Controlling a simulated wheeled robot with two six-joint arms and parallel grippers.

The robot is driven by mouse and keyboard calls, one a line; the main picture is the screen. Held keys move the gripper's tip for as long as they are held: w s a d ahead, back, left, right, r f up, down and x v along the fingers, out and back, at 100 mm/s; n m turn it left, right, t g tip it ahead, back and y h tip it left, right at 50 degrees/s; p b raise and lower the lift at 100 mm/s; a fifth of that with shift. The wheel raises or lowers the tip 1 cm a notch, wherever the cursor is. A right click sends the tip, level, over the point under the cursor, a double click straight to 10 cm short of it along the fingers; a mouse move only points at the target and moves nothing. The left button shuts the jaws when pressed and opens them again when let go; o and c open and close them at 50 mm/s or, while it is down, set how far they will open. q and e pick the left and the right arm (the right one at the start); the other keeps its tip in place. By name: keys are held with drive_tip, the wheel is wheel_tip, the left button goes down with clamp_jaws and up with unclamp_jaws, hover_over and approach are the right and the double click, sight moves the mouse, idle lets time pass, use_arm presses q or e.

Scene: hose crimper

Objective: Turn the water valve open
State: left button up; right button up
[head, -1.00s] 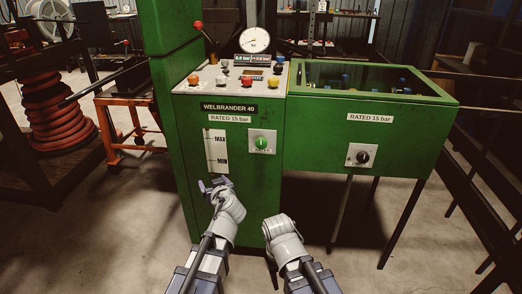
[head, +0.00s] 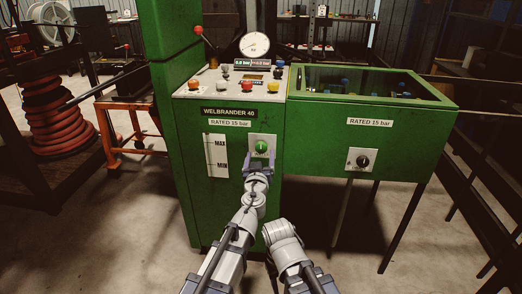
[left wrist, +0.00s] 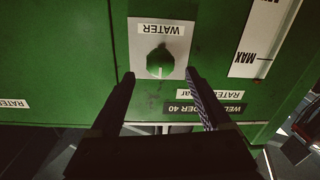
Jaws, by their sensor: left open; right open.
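The water valve is a round green knob (head: 262,147) on a pale plate on the front of the green machine. The left wrist view shows the knob (left wrist: 160,62) close up, with the upside-down WATER label (left wrist: 161,29) above it. My left gripper (head: 258,163) is open just below the knob in the head view. In the left wrist view its open fingertips (left wrist: 159,76) lie to either side of the knob's lower edge, with no clear contact. My right gripper (head: 280,229) is low, in front of the machine; its fingers are hard to make out.
A MAX/MIN level strip (head: 216,155) is left of the valve. A black dial (head: 362,160) is on the right cabinet. Coloured buttons and a gauge (head: 254,45) are on top. A red lever (head: 198,30) stands at the left. Floor is open in front.

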sight(261, 149)
use_arm(q)
drive_tip(key=w, duration=0.4)
drive_tip(key=shift+w+d, duration=0.15)
drive_tip(key=shift+w, duration=0.25)
clamp_jaws()
